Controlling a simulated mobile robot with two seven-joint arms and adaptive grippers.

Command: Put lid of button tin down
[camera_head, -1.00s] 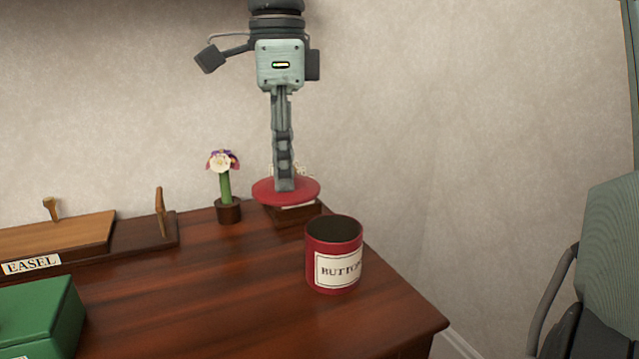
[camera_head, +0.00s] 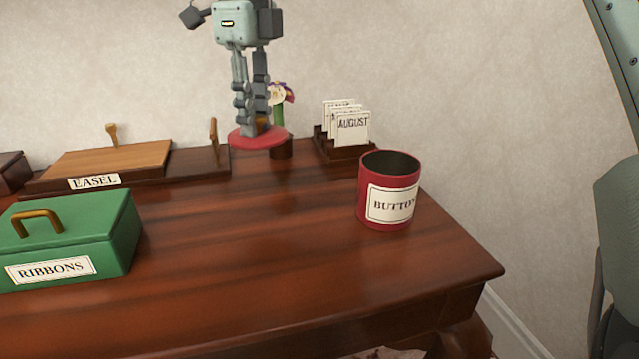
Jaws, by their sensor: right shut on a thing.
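The red button tin (camera_head: 388,212) stands upright and open-topped on the wooden desk, its label facing me. Its dark inside shows, but I cannot see what it holds. My right gripper (camera_head: 257,130) points down from the top of the picture and is shut on the round red lid (camera_head: 245,141). The lid is level, left of the tin and apart from it, towards the back of the desk. I cannot tell for sure whether it touches the desk. My left gripper is not in view.
A small flower pot (camera_head: 281,148) is just behind and right of the lid. A card holder (camera_head: 345,150) stands behind the tin. The easel box (camera_head: 110,160) is at the back left, the green ribbons box (camera_head: 75,240) at the front left. The middle of the desk (camera_head: 250,230) is clear.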

